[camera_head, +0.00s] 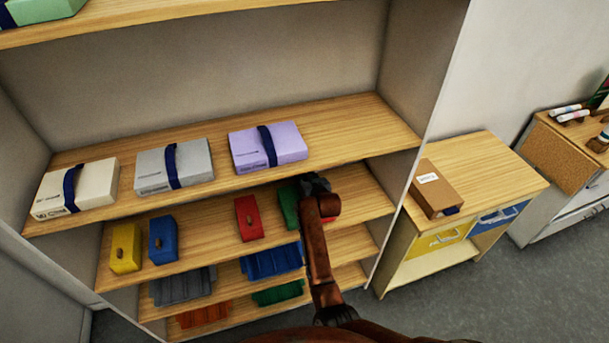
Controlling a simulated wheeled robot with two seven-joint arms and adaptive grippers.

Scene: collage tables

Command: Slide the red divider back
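The red divider (249,217) is a small upright block on the shelf board below the wrapped packs, near the middle. It stands apart from the blue divider (163,239) and the yellow divider (125,248) to its left. A green divider (290,206) stands to its right, partly hidden by my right gripper. My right gripper (314,184) is at the green divider, right of the red one and apart from it. Its fingers are too small and dark to show whether they are open or shut, or whether they touch the green divider. My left gripper is not in view.
White, grey and purple packs (268,146) with blue bands lie on the shelf board above. Grey, blue, orange and green ribbed pieces (272,261) lie on lower boards. A side cabinet (490,160) with a brown box (436,189) stands right of the shelf.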

